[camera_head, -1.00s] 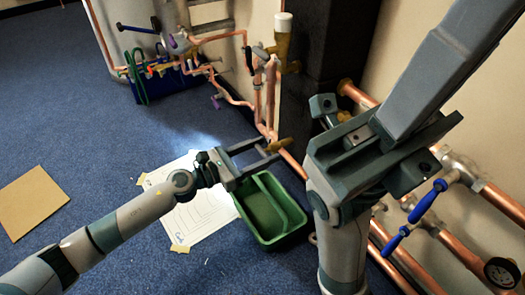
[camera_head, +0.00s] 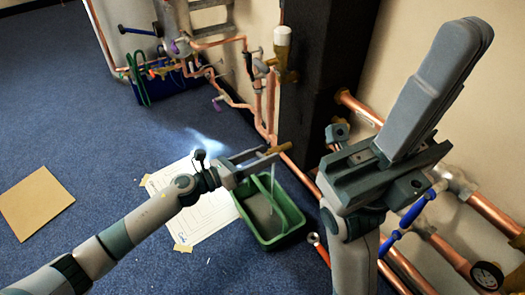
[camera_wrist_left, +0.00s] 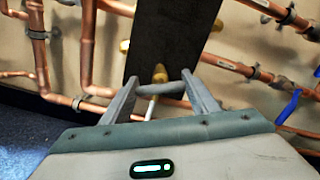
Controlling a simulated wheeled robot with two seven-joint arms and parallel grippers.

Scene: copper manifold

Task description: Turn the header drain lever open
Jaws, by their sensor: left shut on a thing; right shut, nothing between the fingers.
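The header drain valve (camera_head: 279,148) is a small brass fitting low on the copper pipework, above the green tub. It also shows in the left wrist view (camera_wrist_left: 160,73). My left gripper (camera_head: 262,153) is at it, its fingers shut on a grey bar, seemingly the drain lever (camera_wrist_left: 162,88), which lies across between the fingertips. A thin pale strand (camera_wrist_left: 151,108) hangs below the brass fitting, seemingly water. The green tub (camera_head: 252,228) stands beneath, with a grey patch in it. My right gripper (camera_head: 476,32) is shut and empty, pointing up, close to the camera.
Copper pipes with blue handles (camera_head: 410,213) and a gauge (camera_head: 487,276) run along the right wall. A dark column (camera_head: 325,75) stands behind the valve. A paper sheet (camera_head: 200,212) and a tan board (camera_head: 36,203) lie on the open blue carpet.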

